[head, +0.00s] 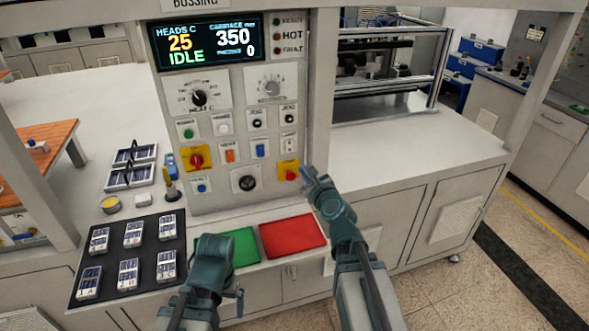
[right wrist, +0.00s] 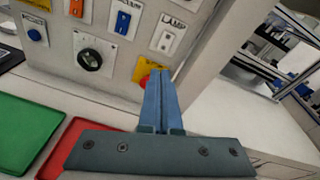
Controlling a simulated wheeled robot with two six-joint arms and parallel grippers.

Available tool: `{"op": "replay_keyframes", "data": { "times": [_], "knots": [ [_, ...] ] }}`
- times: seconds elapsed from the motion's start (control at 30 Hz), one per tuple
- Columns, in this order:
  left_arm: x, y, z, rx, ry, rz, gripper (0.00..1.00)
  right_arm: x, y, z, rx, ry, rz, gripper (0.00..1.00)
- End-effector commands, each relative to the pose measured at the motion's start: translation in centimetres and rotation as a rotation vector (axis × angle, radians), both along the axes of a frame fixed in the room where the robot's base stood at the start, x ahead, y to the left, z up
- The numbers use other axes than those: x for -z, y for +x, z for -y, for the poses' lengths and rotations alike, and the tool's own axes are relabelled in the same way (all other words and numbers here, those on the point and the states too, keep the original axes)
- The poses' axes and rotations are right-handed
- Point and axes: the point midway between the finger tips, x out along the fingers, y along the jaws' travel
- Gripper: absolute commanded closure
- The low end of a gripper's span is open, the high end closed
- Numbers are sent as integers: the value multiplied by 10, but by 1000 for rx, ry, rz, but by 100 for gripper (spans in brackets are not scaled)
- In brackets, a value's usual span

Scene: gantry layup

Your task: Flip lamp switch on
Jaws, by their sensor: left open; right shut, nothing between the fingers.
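The control panel holds a lamp switch, a white rocker on a white plate, at the right of its lower rows in the head view (head: 289,144). My right gripper (head: 306,174) is shut and empty in front of the panel's lower right edge. In the right wrist view its blue fingertips (right wrist: 160,73) appear below the lamp switch, apart from it. My left gripper (head: 238,292) is open, low in front of the bench, its fingers mostly hidden.
A red knob on a yellow plate (head: 288,171) is just below the lamp switch, partly behind my right fingers in the wrist view. An orange rocker (head: 230,156) and a blue rocker (head: 260,148) are to its left. Green (head: 243,246) and red (head: 293,236) trays lie below.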

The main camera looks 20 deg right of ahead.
Motion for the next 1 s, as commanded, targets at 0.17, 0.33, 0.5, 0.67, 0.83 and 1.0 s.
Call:
{"op": "replay_keyframes", "data": {
  "times": [0.17, 0.33, 0.5, 0.67, 0.83, 1.0],
  "knots": [
    [19, 0, 0, 1, 0, 0, 3, 11, 1, 2, 48, 234, 23, 100],
    [21, 0, 0, 2, 0, 0, 3, 10, 1, 3, 61, 305, 30, 100],
    [20, 0, 0, 1, 0, 0, 3, 10, 2, 3, 61, 305, 30, 100],
    [20, 0, 0, 1, 0, 0, 3, 10, 3, 3, 61, 303, 30, 100],
    [23, 0, 0, 1, 0, 0, 3, 13, 18, 4, 63, 299, 30, 100],
    [28, 0, 0, 1, 0, 0, 3, 18, 46, 4, 65, 300, 30, 100]
  ]
}}
